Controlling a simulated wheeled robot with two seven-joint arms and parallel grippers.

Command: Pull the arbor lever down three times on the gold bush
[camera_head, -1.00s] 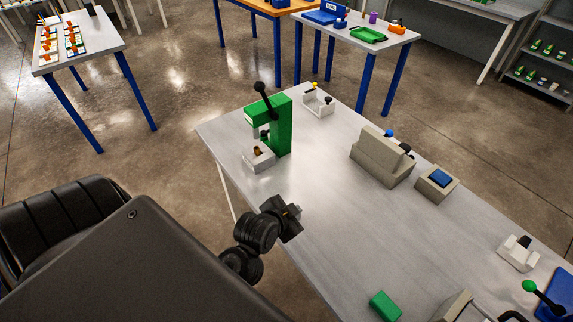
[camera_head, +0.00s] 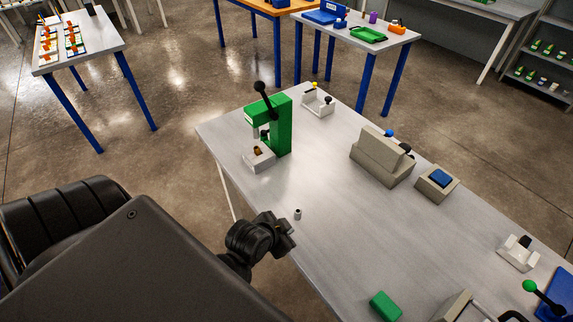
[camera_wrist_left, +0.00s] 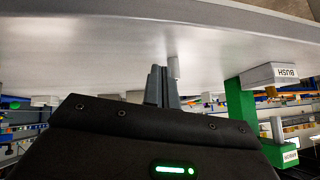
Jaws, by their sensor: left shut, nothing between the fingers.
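The green arbor press (camera_head: 283,125) stands at the far left of the grey table. Its black lever (camera_head: 264,94) points up, with a round knob on top. The gold bush (camera_head: 257,151) sits in the pale block (camera_head: 262,162) under the press ram. My left gripper (camera_head: 288,236) is shut and empty near the table's front edge, well apart from the press. The wrist view is upside down and shows its fingers (camera_wrist_left: 162,86) together. The press (camera_wrist_left: 241,115) also shows there, beside a block labelled BUSH (camera_wrist_left: 272,75). My right gripper is not in view.
A small grey cylinder (camera_head: 298,214) stands on the table close to my left gripper. A beige fixture (camera_head: 381,165), a block with a blue top (camera_head: 437,182) and a green block (camera_head: 385,306) are farther right. The table between gripper and press is mostly clear.

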